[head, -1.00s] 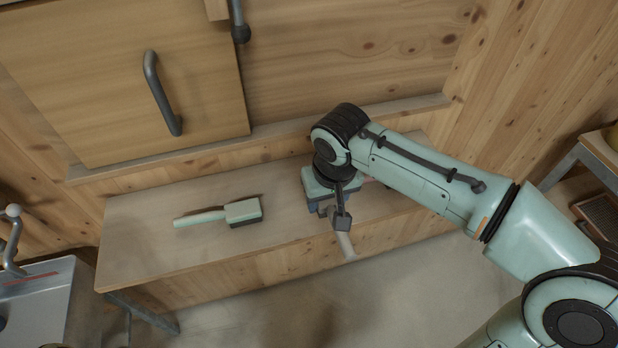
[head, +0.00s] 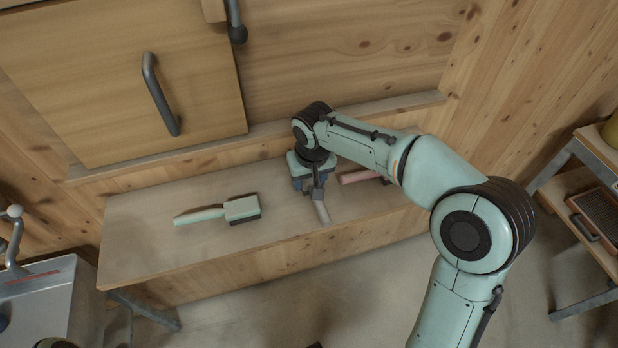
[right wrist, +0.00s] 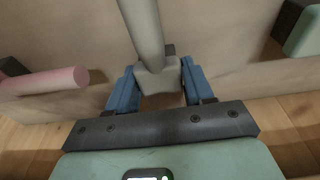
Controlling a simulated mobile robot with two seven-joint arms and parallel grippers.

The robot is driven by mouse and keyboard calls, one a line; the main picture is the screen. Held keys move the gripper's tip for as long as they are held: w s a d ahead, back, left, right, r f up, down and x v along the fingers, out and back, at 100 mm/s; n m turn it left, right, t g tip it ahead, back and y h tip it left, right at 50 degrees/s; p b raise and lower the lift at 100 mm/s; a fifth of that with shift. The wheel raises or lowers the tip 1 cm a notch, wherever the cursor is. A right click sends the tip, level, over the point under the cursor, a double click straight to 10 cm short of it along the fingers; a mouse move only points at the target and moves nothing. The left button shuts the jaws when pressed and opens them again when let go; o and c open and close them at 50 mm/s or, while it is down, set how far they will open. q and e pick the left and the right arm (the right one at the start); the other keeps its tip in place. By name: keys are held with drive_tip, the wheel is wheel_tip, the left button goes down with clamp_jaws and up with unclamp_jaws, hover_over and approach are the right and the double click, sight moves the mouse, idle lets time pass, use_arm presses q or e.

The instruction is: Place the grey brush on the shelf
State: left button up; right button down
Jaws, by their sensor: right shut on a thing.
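My right gripper (head: 310,186) is over the shelf (head: 150,235), a long pale bench-like board along the wood wall. In the right wrist view its blue fingers (right wrist: 160,82) are shut on the block of the grey brush (right wrist: 155,75). The brush's grey handle (right wrist: 143,30) points away from the palm. In the head view the handle (head: 322,212) shows just below the gripper, above the shelf near its front edge. I cannot tell whether the brush touches the board. My left gripper is not in view.
A green brush (head: 240,209) lies on the shelf to the left of the gripper. A pink-handled brush (head: 358,176) lies to the right, partly behind my arm. A cabinet door with a dark handle (head: 160,95) is above. A metal rack (head: 580,160) stands far right.

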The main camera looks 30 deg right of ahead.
drive_tip(key=shift+w+f, duration=0.1)
drive_tip(key=shift+f, duration=0.15)
drive_tip(key=shift+c, duration=2.2)
unclamp_jaws()
